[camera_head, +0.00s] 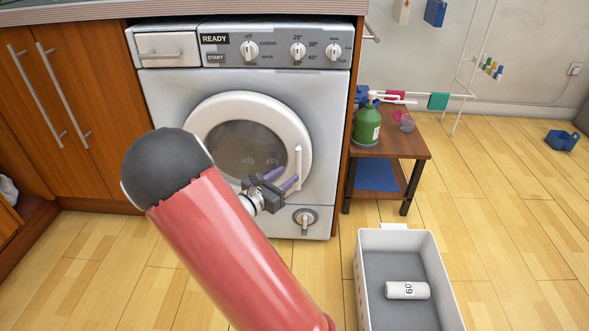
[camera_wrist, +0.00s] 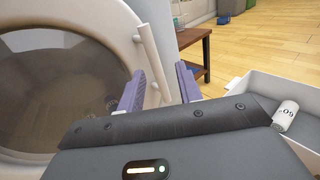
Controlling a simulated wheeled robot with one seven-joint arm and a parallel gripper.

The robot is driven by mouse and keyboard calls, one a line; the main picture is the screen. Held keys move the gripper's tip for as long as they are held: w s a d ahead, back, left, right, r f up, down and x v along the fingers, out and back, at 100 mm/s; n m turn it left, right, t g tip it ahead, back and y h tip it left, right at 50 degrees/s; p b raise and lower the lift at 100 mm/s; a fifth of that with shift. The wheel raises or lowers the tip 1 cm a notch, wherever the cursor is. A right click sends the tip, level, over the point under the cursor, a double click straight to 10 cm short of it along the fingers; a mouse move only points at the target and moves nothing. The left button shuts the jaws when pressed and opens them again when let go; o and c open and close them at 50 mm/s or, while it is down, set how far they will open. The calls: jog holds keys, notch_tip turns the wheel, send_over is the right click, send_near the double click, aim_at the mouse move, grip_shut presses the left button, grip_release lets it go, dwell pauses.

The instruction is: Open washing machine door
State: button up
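The white washing machine (camera_head: 240,85) stands under the counter with its round door (camera_head: 205,110) shut. The door has a dark glass window and a white vertical bar handle (camera_head: 298,163) at its right side. The handle also shows in the wrist view (camera_wrist: 149,55). My gripper (camera_head: 281,179) is at the lower right of the door, near the handle's lower end. Its purple fingers are apart and nothing is clamped in them. In the wrist view, the handle appears between the fingertips (camera_wrist: 160,68), nearer the left one; I cannot tell whether they touch it.
A small wooden table (camera_head: 395,146) with a green bottle (camera_head: 366,126) stands right of the machine. A light grey bin (camera_head: 443,285) holding a white cylinder (camera_head: 407,290) is on the floor at front right. Wooden cabinets (camera_head: 75,110) are at the left.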

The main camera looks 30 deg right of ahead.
send_over(298, 182)
jog(key=shift+w+d+f+n+t+b, duration=0.25)
jog(key=shift+w+d+n+t+b, duration=0.05)
jog(key=shift+w+n, duration=0.1)
grip_shut()
dwell(0.4)
